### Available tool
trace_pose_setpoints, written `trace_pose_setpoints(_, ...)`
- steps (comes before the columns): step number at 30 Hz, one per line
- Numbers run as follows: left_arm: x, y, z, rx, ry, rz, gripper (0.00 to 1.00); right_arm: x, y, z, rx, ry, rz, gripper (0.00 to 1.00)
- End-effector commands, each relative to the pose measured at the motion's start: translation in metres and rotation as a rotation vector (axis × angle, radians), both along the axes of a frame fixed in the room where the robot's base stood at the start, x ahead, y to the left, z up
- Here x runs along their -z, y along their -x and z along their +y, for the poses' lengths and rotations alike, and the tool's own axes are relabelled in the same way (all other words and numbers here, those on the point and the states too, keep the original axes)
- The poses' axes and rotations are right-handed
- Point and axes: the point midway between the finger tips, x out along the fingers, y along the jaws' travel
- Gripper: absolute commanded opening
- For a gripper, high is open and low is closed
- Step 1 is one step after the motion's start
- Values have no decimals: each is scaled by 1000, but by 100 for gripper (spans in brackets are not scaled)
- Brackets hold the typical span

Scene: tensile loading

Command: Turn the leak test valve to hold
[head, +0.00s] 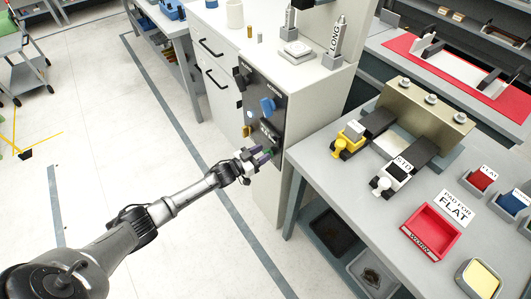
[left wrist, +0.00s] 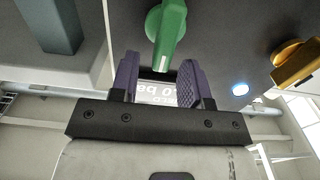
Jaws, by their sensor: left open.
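A dark control panel (head: 262,115) is on the side of the white cabinet. A green valve handle (left wrist: 166,35) sticks out from it in the left wrist view; in the head view my fingers mostly cover it. I cannot read which control is labelled as the leak test valve. My left gripper (head: 261,156) is at the lower part of the panel. In the left wrist view the gripper (left wrist: 158,78) has its purple fingers apart, with the green handle just beyond the gap between their tips. No contact is clear. My right gripper is not in view.
The panel also carries a blue knob (head: 267,106) and a yellow handle (left wrist: 295,62). A round lit button (left wrist: 239,89) and a partly hidden display (left wrist: 157,92) are near the fingers. A grey bench (head: 345,190) with a clamp fixture and red tray stands right of the cabinet. Floor at left is open.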

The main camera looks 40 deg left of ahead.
Motion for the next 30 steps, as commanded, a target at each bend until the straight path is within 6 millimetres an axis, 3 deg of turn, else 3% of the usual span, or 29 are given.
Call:
trace_pose_setpoints(6, 0, -16, -4, 0, -1, 0, 43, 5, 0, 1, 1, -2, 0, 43)
trace_pose_setpoints(18, 0, -19, -6, 0, -1, 1, 43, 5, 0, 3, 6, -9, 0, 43)
trace_pose_setpoints(28, 0, -19, -6, 0, -1, 1, 12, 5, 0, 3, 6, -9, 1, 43)
trace_pose_setpoints(30, 0, -19, -6, 0, -1, 1, 10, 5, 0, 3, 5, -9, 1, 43)
